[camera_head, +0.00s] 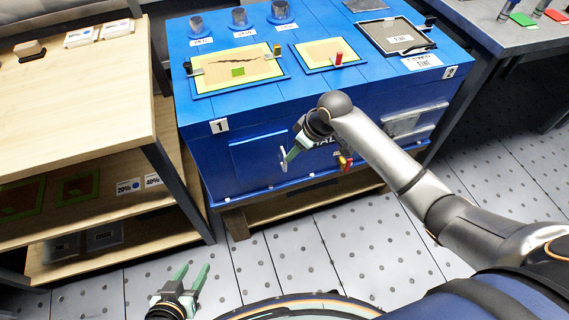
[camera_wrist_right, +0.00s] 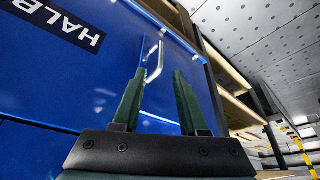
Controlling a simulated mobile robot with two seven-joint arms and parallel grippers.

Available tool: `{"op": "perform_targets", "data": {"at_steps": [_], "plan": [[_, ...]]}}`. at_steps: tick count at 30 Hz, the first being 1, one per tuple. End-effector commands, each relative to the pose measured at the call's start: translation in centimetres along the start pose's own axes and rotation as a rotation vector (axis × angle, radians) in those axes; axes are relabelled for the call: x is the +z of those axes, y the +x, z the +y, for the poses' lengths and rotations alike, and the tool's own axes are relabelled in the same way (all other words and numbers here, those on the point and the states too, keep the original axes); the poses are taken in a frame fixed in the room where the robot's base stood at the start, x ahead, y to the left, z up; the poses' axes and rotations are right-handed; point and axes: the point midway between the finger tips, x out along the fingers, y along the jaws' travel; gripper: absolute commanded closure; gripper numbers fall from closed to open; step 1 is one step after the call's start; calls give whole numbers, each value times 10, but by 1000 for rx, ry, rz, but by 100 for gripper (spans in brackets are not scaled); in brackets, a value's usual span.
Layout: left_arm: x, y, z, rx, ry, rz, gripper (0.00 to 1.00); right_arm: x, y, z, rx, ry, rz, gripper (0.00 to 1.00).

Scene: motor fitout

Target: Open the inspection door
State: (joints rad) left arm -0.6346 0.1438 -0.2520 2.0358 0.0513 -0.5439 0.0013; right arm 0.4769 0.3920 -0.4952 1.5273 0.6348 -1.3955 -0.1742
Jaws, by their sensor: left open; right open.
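The inspection door looks to be the blue rectangular panel (camera_head: 256,158) on the left of the blue cabinet's front, near the number 1 label. It appears closed, flush with the front. A small pale metal handle (camera_head: 283,166) sits near its right edge; in the right wrist view the bar handle (camera_wrist_right: 154,64) shows between the fingertips. My right gripper (camera_head: 289,158) is open at the handle, its green fingers apart. Whether it touches the handle I cannot tell. My left gripper (camera_head: 194,272) is open and empty, low over the floor, well away from the cabinet.
The blue cabinet (camera_head: 225,184) carries trays and round fittings on top. A red and yellow knob (camera_head: 344,161) juts from its front, right of my right gripper. A wooden shelf unit (camera_head: 80,120) stands at the left. The perforated floor (camera_head: 330,240) in front is clear.

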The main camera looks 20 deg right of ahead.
Motion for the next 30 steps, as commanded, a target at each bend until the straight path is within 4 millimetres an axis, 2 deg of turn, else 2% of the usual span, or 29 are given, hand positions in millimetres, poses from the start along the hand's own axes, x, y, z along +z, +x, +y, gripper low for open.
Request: {"op": "perform_targets", "data": {"at_steps": [1, 6, 12, 17, 26, 30], "plan": [[4, 4, -1, -1, 1, 3, 50, 2, 15, -1, -2, 2, -2, 58], [12, 10, -4, -6, 3, 2, 50, 1, 51, -1, -1, 2, 0, 58], [22, 13, -7, -9, 4, -6, 50, 1, 79, 0, 0, 1, 1, 58], [23, 12, -8, -11, 4, -6, 50, 0, 88, 0, 2, 1, 1, 58], [26, 11, -8, -13, 2, -12, 50, 0, 89, 0, 2, 0, 2, 58], [26, 11, -8, -13, 2, -12, 50, 0, 89, 0, 2, 1, 2, 73]]}}
